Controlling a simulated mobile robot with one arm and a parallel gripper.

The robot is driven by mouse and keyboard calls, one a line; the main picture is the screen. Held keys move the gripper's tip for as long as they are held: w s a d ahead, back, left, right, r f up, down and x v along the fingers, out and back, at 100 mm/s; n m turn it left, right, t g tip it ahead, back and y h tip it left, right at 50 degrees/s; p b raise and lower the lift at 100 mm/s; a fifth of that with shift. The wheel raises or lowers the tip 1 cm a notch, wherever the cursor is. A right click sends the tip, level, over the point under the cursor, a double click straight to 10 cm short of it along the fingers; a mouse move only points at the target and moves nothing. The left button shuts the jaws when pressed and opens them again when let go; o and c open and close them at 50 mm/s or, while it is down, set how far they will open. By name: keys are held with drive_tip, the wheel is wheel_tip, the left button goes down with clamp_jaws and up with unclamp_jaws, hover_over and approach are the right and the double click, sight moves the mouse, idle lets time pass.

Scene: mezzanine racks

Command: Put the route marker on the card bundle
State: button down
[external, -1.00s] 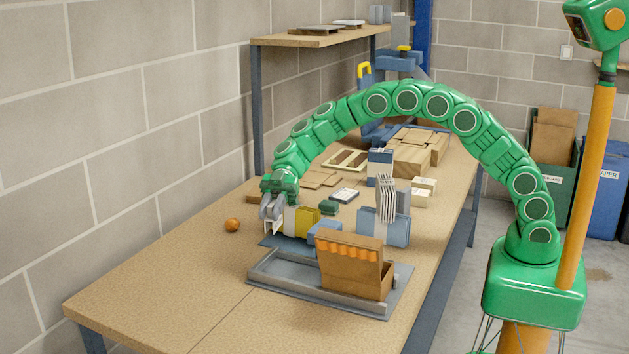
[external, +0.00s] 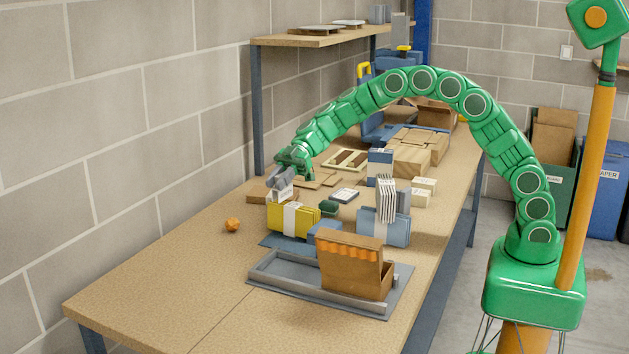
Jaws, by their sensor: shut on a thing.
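My gripper (external: 281,184) is at the left of the table, above a yellow bundle with a white band (external: 275,215). It is shut on a small pale piece (external: 284,195), which looks like the route marker; its details are too small to read. The piece is over the bundle's left part, and I cannot tell whether they touch. The yellow bundle, which looks like the card bundle, stands upright. A fan of white cards (external: 387,200) also stands in a blue holder (external: 384,232) to the right.
A grey tray (external: 270,275) with an open brown box (external: 352,262) is in front. A dark green object (external: 328,208) lies right of the yellow bundle. An orange ball (external: 232,225) lies to the left. The table's front left is clear.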

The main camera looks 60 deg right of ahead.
drive_tip(key=w+d+r+m+t+h, duration=0.1)
drive_tip(key=w+d+m+t+h, duration=0.2)
drive_tip(key=d, duration=1)
drive_tip(key=w+d+r+m+t+h, duration=0.15)
drive_tip(key=d+m+t, duration=0.3)
drive_tip(key=d, duration=0.95)
hover_over(268, 192)
drive_tip(key=shift+t+y, duration=0.25)
drive_tip(key=shift+y, duration=0.1)
drive_tip(key=shift+s+a+f, duration=0.1)
drive_tip(key=shift+f, duration=7)
drive_tip(key=c, duration=0.9)
unclamp_jaws()
